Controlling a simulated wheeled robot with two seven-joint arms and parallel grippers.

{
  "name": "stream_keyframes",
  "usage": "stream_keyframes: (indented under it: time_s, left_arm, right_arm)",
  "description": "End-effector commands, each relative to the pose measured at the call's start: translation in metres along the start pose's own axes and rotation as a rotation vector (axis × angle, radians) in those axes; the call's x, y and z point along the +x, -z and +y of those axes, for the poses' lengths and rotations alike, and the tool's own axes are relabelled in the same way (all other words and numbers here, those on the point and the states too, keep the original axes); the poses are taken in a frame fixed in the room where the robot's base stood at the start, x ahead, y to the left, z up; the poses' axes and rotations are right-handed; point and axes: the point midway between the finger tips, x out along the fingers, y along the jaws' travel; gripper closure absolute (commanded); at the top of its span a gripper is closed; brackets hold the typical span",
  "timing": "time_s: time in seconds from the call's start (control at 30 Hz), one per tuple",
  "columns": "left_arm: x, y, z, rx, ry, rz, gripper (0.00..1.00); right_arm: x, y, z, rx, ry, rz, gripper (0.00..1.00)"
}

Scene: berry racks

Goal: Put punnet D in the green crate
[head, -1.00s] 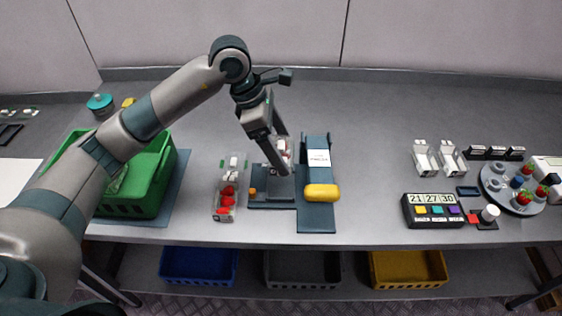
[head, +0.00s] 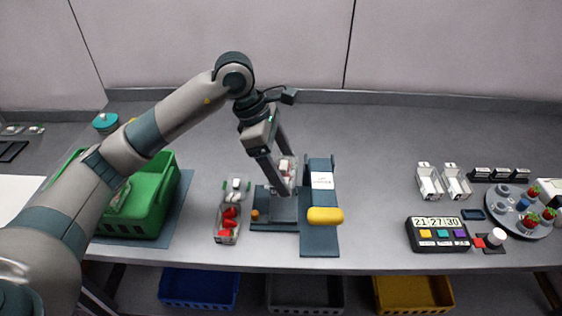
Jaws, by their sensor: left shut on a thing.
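My left gripper (head: 284,178) points down over the dark teal stand in the middle of the table. It is shut on a small clear punnet (head: 288,171) with something red and white in it; the fingers partly hide it and no letter on it is readable. The green crate (head: 148,222) stands at the left on a dark mat, partly hidden behind my left arm. Something clear shows inside it. My right gripper is not in view.
A clear punnet of red berries (head: 228,222) lies between crate and stand. A teal ramp with a yellow roller (head: 325,215) is right of the stand. A button box (head: 437,235), two white empty punnets (head: 429,182) and a round berry tray (head: 519,208) are at the right.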

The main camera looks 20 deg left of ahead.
Motion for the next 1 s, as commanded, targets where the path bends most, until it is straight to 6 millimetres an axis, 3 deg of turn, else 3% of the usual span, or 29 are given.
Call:
stream_keyframes:
  time_s: [0.27, 0.8, 1.0]
  left_arm:
    - [0.009, 0.01, -0.022, 0.335, 0.14, 0.001, 0.46]
    - [0.018, 0.054, -0.083, 1.33, 0.554, 0.003, 0.46]
    - [0.016, 0.067, -0.096, 1.562, 0.65, 0.001, 0.46]
  right_arm:
    - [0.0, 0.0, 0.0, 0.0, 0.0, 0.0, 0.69]
    - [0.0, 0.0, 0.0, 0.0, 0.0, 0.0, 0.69]
    - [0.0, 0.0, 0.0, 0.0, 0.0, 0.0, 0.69]
